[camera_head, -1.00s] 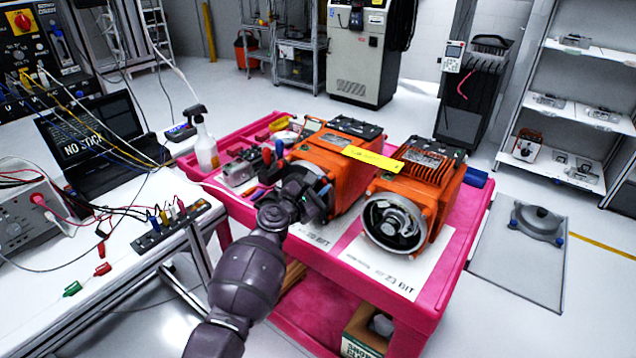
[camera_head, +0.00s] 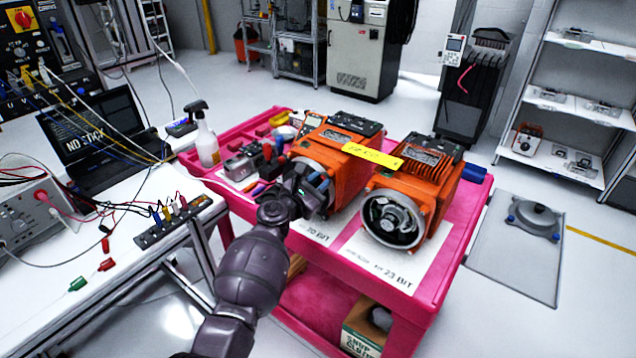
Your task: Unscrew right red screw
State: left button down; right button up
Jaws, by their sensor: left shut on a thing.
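Two orange servo motors stand side by side on a pink cart (camera_head: 447,262). My left gripper (camera_head: 308,190) is at the round front face of the left motor (camera_head: 345,172) and covers part of it. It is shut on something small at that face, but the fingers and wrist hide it. The right motor (camera_head: 428,182) shows its open round encoder end (camera_head: 393,218), with no gripper at it. I cannot make out the red screw in this view. My right gripper is not in view.
A yellow tag (camera_head: 372,155) spans the two motors. A white bench with a laptop (camera_head: 92,140) and wiring is further left. A cardboard box (camera_head: 363,335) sits on the lower shelf.

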pick_arm(q)
jog(key=c, duration=1.4)
grip_release()
jog(key=shift+w+d+r, duration=0.1)
jog(key=shift+r, duration=0.15)
jog(key=shift+o, duration=0.8)
jog(key=shift+f, duration=0.15)
jog(key=p+v, duration=0.1)
jog(key=v, duration=0.9)
jog(key=shift+s+a+p, duration=0.2)
jog(key=shift+s+p, duration=0.1)
